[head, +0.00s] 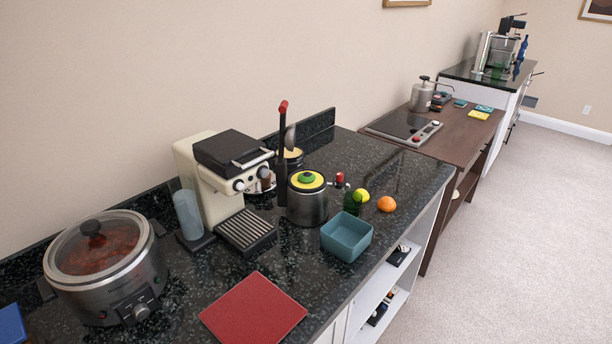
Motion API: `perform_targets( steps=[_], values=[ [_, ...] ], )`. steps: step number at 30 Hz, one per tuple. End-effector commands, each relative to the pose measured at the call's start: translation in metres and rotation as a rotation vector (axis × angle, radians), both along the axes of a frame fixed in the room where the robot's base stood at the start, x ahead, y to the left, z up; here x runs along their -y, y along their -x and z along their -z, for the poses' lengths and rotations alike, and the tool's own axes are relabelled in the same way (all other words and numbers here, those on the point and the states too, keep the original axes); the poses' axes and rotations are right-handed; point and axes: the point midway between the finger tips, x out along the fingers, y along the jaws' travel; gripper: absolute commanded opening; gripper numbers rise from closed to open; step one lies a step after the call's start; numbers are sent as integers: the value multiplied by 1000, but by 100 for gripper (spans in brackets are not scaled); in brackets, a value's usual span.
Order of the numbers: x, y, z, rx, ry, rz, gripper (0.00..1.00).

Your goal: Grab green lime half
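A small yellow-green round fruit (361,195), which looks like the lime half, sits on the black speckled counter (400,215). It is just left of an orange fruit (386,204) and behind and right of a dark green item (352,204), perhaps a glass. It is too small to tell whether a cut face shows. My gripper is not in view.
A teal square bowl (346,250) stands in front of the fruit. A metal pot with a yellow and green lid (307,213) is to the left, near a cream coffee machine (185,155). A slow cooker (105,295) and red board (254,308) are further left. The counter's right end is mostly clear.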

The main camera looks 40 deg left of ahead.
Motion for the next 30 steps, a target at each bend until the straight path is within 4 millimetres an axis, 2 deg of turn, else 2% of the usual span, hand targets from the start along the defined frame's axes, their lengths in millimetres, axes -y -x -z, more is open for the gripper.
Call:
perform_targets(
  steps=[2,24,30],
  values=[
    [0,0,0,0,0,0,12],
    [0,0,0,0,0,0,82],
    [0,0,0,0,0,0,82]
  ],
)
